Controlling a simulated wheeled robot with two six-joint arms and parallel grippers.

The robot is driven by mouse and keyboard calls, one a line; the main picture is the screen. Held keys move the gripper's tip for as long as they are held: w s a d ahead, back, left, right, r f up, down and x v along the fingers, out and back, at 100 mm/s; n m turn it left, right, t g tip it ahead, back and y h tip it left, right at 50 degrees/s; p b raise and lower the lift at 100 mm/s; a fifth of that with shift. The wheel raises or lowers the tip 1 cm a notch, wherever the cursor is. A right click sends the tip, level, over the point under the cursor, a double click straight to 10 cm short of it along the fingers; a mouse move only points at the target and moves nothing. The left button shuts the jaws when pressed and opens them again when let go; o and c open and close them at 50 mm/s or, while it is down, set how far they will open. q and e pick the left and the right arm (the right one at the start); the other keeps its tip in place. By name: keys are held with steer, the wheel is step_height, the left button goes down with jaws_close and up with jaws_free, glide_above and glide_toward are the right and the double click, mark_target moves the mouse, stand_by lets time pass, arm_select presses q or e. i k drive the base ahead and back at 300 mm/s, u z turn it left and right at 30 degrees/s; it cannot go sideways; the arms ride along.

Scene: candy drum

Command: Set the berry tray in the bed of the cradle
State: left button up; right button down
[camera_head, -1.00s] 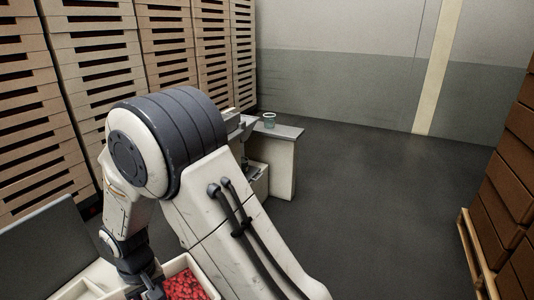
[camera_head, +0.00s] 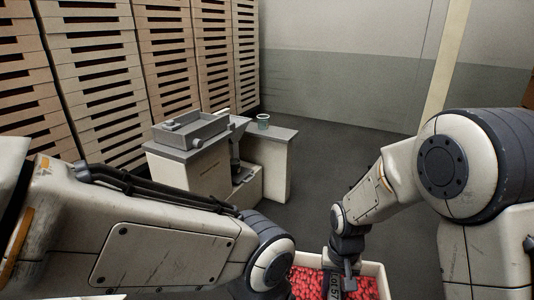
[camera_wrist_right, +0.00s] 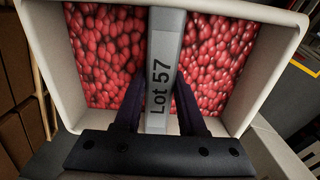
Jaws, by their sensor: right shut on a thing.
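The berry tray (camera_head: 378,268) is a pale open box full of red berries, at the bottom of the head view. It also fills the right wrist view (camera_wrist_right: 268,62), where a grey handle bar (camera_wrist_right: 165,60) marked "Lot 57" crosses it. My right gripper (camera_head: 343,268) is shut on this bar; its dark fingers lie on both sides of it in the wrist view (camera_wrist_right: 160,95). A grey, shallow, open-topped box (camera_head: 190,131) sits on a bench at centre left; I cannot tell for sure that it is the cradle. My left arm crosses the lower left, its gripper out of view.
Tall stacks of slatted crates (camera_head: 100,75) line the left. The dark floor (camera_head: 325,160) right of the counter is clear.

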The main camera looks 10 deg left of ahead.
mark_target(196, 129)
steer(key=z, duration=0.35)
steer(key=i, duration=4.55)
steer(key=u, duration=3.1)
